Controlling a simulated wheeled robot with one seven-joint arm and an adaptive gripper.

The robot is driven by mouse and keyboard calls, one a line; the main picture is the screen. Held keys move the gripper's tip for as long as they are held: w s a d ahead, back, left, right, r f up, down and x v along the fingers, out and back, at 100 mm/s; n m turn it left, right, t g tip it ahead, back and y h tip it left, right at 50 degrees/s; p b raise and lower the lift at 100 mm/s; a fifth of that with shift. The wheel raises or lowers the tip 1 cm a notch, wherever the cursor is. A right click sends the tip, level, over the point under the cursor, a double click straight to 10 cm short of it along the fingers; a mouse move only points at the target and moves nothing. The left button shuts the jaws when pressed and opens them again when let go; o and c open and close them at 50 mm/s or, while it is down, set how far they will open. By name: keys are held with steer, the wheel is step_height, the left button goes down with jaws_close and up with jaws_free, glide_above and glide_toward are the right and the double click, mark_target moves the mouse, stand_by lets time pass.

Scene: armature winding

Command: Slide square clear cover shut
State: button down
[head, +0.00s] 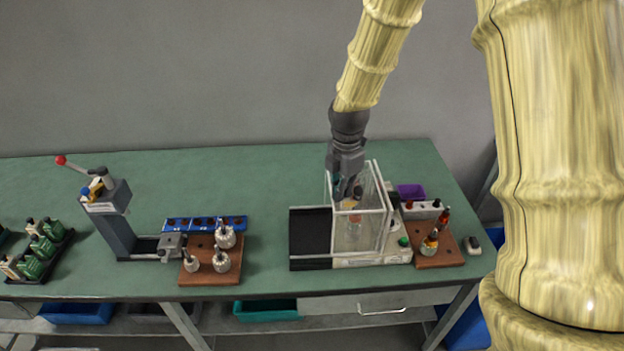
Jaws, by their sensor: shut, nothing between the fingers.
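The square clear cover (372,232) is a see-through box with pale edges. It stands on the right part of a machine base on the green bench. The base's black bed (309,235) lies bare to the left of the cover. Small parts show dimly through the clear walls. My gripper (347,196) points down at the cover's upper left edge, with its fingers shut and empty. I cannot tell whether the fingers touch the cover or are inside its outline.
To the right are a wooden board with tools (436,254), a purple bin (410,191) and a small dark object (472,245). To the left are a wooden block with metal parts (211,268), a blue strip (180,224) and a lever press (116,225). The bench (265,180) is clear behind.

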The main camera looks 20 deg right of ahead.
steer(key=shift+s+d, duration=0.1)
steer(key=shift+d, duration=0.2)
steer(key=shift+a+r+p, duration=0.2)
steer(key=shift+r+p, duration=1.3)
steer(key=shift+r, duration=0.1)
steer(key=r+p, duration=0.1)
steer(key=a+r+p, duration=0.1)
steer(key=r, duration=0.1)
steer(key=r+p, duration=0.1)
steer(key=shift+w+a+r+p, duration=0.15)
steer(key=shift+w+p, duration=0.1)
steer(key=shift+p, duration=0.1)
steer(key=shift+s, duration=0.1)
